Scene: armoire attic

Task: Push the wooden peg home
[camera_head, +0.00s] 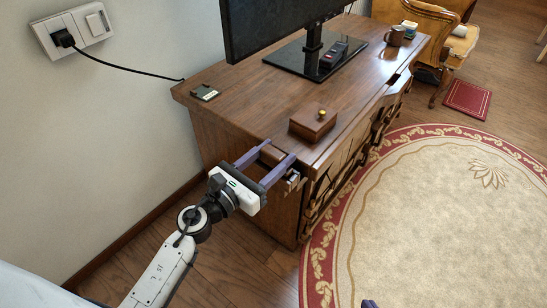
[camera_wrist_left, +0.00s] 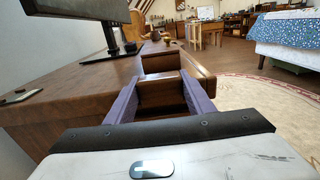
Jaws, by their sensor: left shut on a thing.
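The wooden peg appears to be the brown wooden block (camera_head: 271,155) at the near end of the dresser. It also shows between the purple fingers in the left wrist view (camera_wrist_left: 160,94). My left gripper (camera_head: 279,150) has one finger on each side of it and is shut on it; its fingertips (camera_wrist_left: 160,80) point towards the dresser. How deep the block sits in the dresser is hidden by the fingers. A small purple tip, seemingly of my right gripper (camera_head: 370,303), shows at the bottom edge; its jaws are out of frame.
The dresser (camera_head: 235,92) bears a small wooden box (camera_head: 313,121) with a gold knob just beyond the fingertips. A small metallic part (camera_head: 291,178) sits beside the right-hand finger. A round rug (camera_head: 430,220) lies at right.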

